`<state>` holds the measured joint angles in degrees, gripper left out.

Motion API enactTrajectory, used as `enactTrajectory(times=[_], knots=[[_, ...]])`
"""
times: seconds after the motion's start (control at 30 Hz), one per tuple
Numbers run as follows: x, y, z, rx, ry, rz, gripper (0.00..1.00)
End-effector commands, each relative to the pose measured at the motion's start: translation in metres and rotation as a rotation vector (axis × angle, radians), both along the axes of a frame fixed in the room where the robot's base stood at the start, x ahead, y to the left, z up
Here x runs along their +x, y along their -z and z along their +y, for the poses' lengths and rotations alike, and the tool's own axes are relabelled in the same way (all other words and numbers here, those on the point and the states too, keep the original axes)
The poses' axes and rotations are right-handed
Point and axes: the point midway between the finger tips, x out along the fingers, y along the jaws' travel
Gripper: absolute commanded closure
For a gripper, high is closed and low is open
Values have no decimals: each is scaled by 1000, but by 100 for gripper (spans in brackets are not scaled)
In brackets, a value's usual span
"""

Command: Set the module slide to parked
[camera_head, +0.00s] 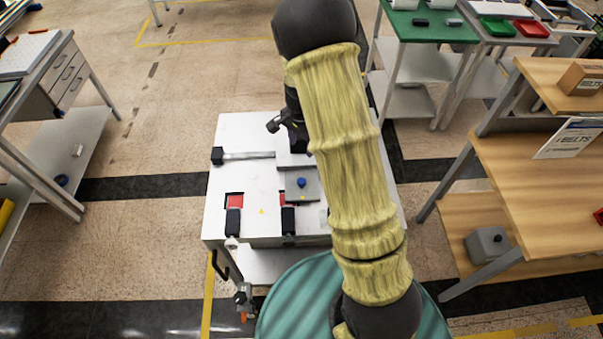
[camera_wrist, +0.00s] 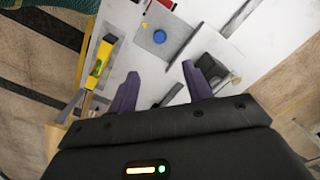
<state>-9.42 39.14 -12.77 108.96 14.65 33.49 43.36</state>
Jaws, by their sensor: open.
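A white-topped bench (camera_head: 232,133) carries a pale rail (camera_head: 248,155) with a black block (camera_head: 217,156) at its left end. The rail's right part runs towards my arm, which hides what lies behind it. A grey plate with a blue knob (camera_head: 301,183) sits below the rail; the knob also shows in the wrist view (camera_wrist: 159,36). In the wrist view a black block (camera_wrist: 214,68) lies at the near end of the rail (camera_wrist: 238,14), close to the right finger. My gripper (camera_wrist: 160,86) is open, with nothing between its purple fingers; contact with the block cannot be told.
A yellow level-like tool (camera_wrist: 98,68) lies left of the fingers. Red patches with black clamps (camera_head: 234,215) line the bench's front. A wooden workstation (camera_head: 530,165) stands right, a drawer bench (camera_head: 62,75) left. Floor between the left bench and white bench is clear.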

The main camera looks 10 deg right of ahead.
Motion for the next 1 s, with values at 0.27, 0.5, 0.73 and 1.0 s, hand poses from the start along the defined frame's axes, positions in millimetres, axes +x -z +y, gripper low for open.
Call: enactTrajectory(times=[0.27, 0.5, 0.73, 1.0], knots=[[0, 1, 0, 0, 3, 0, 50], [0, 13, -1, 0, 3, 2, 50], [-1, 47, -1, -1, 2, 4, 50], [-1, 89, 0, 1, 2, 3, 50]])
